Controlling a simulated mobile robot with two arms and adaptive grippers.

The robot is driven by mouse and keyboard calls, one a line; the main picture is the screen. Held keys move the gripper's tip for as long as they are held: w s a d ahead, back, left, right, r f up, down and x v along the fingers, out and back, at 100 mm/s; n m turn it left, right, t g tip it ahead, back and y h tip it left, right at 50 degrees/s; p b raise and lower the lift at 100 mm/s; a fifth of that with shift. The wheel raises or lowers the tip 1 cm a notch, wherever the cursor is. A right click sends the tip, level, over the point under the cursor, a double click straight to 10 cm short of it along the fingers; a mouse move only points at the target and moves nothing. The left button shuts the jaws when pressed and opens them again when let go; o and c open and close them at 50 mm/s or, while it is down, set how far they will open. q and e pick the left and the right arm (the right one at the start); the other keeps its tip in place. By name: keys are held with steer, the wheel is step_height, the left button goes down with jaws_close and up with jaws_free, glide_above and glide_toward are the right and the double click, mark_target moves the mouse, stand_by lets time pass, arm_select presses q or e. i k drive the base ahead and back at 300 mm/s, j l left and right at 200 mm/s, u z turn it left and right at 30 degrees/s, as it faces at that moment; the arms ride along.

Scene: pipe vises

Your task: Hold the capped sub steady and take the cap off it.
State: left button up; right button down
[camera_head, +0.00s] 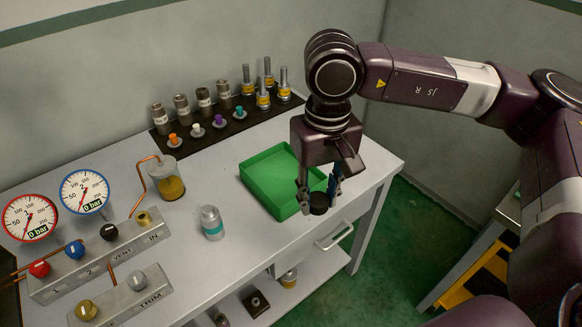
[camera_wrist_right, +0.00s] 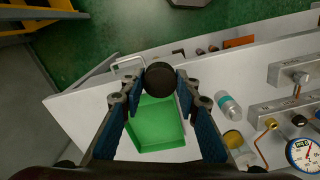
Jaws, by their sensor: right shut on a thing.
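My right gripper (camera_head: 318,196) is shut on a short black round piece, which looks like the cap (camera_head: 319,204). It holds the cap near the front right edge of the bench, by the green tray's near corner. In the right wrist view the cap (camera_wrist_right: 160,77) sits between the two fingertips. A silver cylinder with a teal band (camera_head: 212,223), which may be the sub, stands upright on the bench, apart from the gripper; it also shows in the right wrist view (camera_wrist_right: 229,105). My left gripper is not in view.
A green tray (camera_head: 270,178) lies empty on the bench. A black rack mat (camera_head: 238,124) with several fittings and colored plugs is at the back. Gauges (camera_head: 84,192), a valve manifold (camera_head: 100,255) and a jar (camera_head: 167,178) stand left. A drawer handle (camera_head: 334,238) juts from the front.

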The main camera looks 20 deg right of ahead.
mark_target(210, 217)
steer(key=i+l, duration=0.35)
steer(key=l, duration=0.3)
steer(key=i+l, duration=0.2)
steer(key=l, duration=0.1)
